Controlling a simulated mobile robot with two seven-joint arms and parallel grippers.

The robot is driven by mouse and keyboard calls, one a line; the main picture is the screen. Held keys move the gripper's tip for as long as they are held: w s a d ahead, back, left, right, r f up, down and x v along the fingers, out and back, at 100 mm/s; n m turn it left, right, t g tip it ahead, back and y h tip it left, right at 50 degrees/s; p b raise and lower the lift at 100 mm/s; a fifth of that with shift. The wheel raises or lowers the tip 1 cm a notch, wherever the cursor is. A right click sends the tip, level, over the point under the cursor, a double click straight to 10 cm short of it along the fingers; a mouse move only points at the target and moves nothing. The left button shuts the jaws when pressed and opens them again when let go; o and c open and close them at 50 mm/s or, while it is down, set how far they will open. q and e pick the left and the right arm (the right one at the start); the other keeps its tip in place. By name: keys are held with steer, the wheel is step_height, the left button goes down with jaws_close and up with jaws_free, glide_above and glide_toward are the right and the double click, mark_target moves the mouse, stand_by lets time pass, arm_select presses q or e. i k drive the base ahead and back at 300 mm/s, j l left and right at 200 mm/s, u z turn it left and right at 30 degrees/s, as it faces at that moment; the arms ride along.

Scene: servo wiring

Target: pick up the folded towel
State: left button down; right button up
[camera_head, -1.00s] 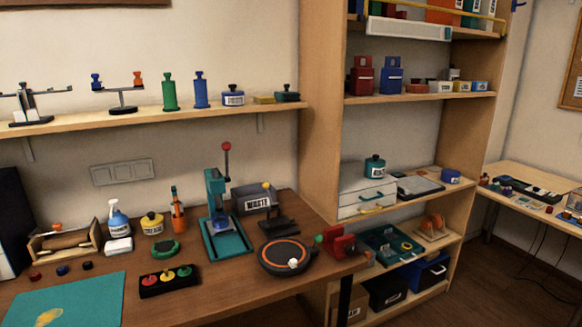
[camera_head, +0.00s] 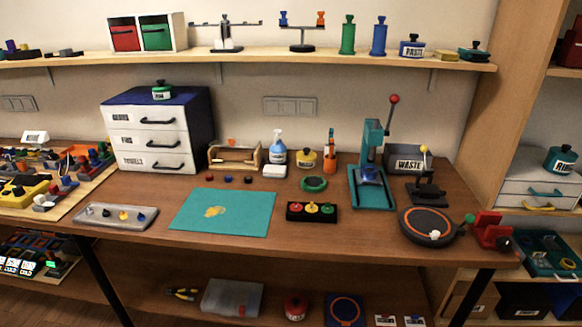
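A small white folded-looking item (camera_head: 274,171), which may be the folded towel, lies on the workbench in front of the blue spray bottle (camera_head: 278,147). It is too small to be sure of. A white drawer cabinet (camera_head: 150,137) with a dark blue top stands at the back left of the bench. Its bottom drawer (camera_head: 157,162) has a label that seems to read "TOWELS". All three of its drawers look shut, so their insides are hidden. Neither of my grippers is in view.
A teal mat (camera_head: 240,212) with a yellow stain lies at the bench front. A metal tray (camera_head: 116,215) with small parts is left of it. A wooden roll holder (camera_head: 235,155), a yellow-lidded pot (camera_head: 306,159) and a teal press (camera_head: 371,160) stand along the back.

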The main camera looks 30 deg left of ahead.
mark_target(270, 170)
steer(key=u, duration=1.2)
steer(key=i+j, duration=0.15)
steer(key=j, duration=0.15)
steer(key=i+j, duration=0.2)
steer(key=j, duration=0.15)
steer(key=i+j, duration=0.15)
steer(key=j, duration=0.15)
